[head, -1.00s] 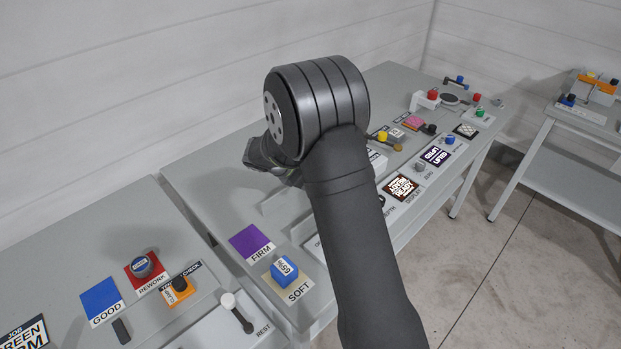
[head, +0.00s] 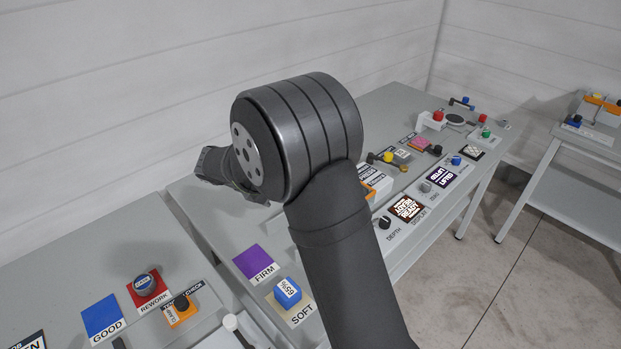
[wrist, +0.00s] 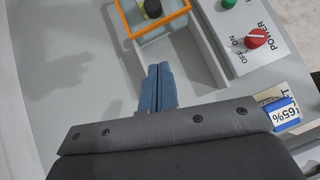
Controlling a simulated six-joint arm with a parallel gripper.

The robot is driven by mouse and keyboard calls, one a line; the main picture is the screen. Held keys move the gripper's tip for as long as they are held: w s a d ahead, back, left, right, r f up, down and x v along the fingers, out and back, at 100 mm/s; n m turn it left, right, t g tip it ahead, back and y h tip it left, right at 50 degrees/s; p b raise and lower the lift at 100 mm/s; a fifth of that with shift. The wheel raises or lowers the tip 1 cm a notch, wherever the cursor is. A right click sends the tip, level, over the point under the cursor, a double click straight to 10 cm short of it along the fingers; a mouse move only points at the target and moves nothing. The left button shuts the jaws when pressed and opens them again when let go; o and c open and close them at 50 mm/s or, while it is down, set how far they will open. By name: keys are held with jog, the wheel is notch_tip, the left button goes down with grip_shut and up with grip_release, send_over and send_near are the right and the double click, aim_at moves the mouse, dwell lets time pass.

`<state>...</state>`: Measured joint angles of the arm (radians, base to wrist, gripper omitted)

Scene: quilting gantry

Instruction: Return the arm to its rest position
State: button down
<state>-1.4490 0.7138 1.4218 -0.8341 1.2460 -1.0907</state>
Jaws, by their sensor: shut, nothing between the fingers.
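My arm rises through the middle of the head view. Its wrist end (head: 212,165) points left over the grey benches, and the fingers are hard to make out there. In the wrist view my gripper (wrist: 158,78) shows its two blue-grey fingers closed together with nothing between them. It hangs over grey bench top, just short of an orange-framed clear box (wrist: 155,22) with a dark knob inside.
A blue 65% block (head: 287,292) sits on the SOFT pad, near the purple FIRM pad (head: 254,262). A dark knob (head: 146,283) stands on the red REWORK pad. In the wrist view a red POWER knob (wrist: 256,38) is at upper right. A white-topped lever (head: 231,322) stands at the front.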

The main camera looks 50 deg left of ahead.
dwell(0.3)
jog(key=w+r+x, duration=0.2)
jog(key=x, duration=1)
jog(key=shift+w+d+f, duration=0.15)
jog(key=shift+d+f, duration=0.05)
jog(key=c, duration=2.1)
grip_release()
